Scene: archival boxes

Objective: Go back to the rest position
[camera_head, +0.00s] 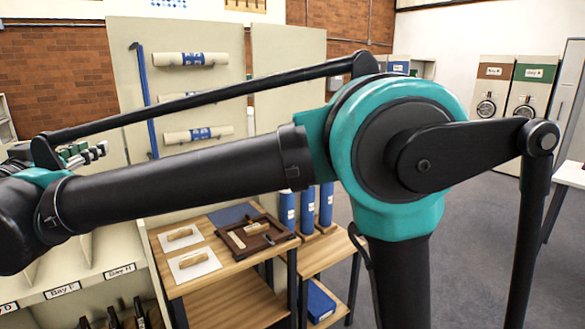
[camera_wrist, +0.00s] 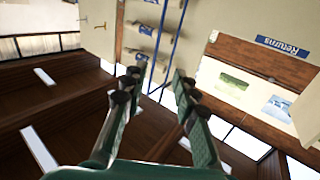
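My gripper (camera_wrist: 155,88) shows in the wrist view with its two green fingers apart and nothing between them. In the head view my arm crosses the picture from the right to the left edge, and the gripper itself is not clearly seen there. The wrist view looks tilted, with the dark wooden ceiling and its light strips below and the wall panels above. No object is in contact with the fingers.
A wooden table (camera_head: 215,282) holds a dark tray (camera_head: 270,241) and two white sheets with small wooden pieces. Labelled bays (camera_head: 65,291) stand at the lower left. Rolls (camera_head: 191,59) hang on a panel behind. Grey floor (camera_head: 480,215) is open at right. A Returns sign (camera_wrist: 283,46) shows in the wrist view.

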